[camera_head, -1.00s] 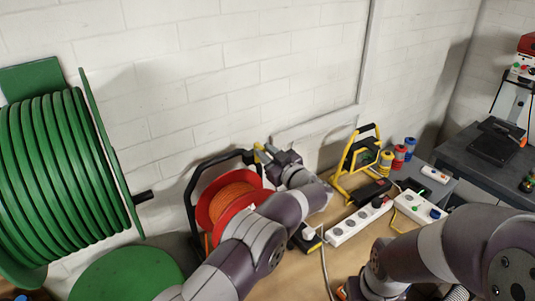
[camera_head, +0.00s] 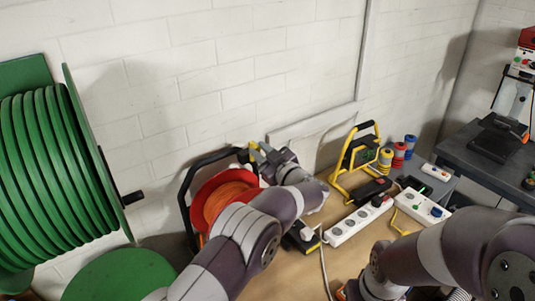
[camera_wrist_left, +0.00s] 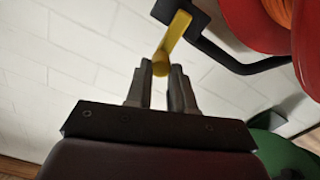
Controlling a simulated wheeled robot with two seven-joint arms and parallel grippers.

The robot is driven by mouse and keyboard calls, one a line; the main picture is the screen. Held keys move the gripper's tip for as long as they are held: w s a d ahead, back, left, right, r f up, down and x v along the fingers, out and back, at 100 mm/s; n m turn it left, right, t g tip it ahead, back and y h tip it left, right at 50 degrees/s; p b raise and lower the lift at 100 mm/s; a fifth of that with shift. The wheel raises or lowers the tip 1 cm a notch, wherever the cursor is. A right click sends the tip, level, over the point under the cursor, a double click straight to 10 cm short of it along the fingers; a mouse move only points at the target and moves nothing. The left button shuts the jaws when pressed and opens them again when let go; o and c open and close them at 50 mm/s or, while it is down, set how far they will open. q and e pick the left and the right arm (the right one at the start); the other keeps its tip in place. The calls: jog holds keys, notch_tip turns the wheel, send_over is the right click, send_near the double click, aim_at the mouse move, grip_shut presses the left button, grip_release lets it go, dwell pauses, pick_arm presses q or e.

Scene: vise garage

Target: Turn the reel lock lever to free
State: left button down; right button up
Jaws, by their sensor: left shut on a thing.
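The reel lock lever is a yellow bar (camera_wrist_left: 176,38) on a black block at the top of the reel's black frame. It also shows as a small yellow piece (camera_head: 253,147) in the head view. My left gripper (camera_wrist_left: 161,68) is shut on the lever's free end, with one finger on each side of it. In the head view the left gripper (camera_head: 258,154) is at the frame's upper right corner. The reel (camera_head: 222,202) has red flanges and orange cable. My left forearm hides its lower right part. The right gripper is out of view.
A large green hose drum (camera_head: 55,180) stands at left. A yellow work lamp (camera_head: 357,160), white power strips (camera_head: 347,228) and several small spools (camera_head: 398,153) are right of the reel. The white wall (camera_head: 230,60) is close behind. My right arm covers the lower right.

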pick_arm(q)
jog(key=s+a+f+n+b, duration=0.1)
jog(key=n+b, duration=0.3)
jog(key=b, duration=0.2)
jog(key=a+f+n+b, duration=0.1)
jog(key=n+b, duration=0.3)
jog(key=b, duration=0.3)
jog(key=s+a+f+n+b, duration=0.1)
jog(key=n+b, duration=0.4)
jog(key=b, duration=0.1)
jog(key=shift+s+a+f+b, duration=0.25)
jog(key=shift+s+f+b, duration=0.05)
jog(key=shift+s, duration=0.05)
jog(key=shift+r, duration=0.1)
jog(key=c, duration=1)
grip_release()
jog(key=b+v, duration=0.1)
jog(key=v, duration=0.5)
jog(key=b+v, duration=0.1)
jog(key=v, duration=0.5)
jog(key=shift+d, duration=0.45)
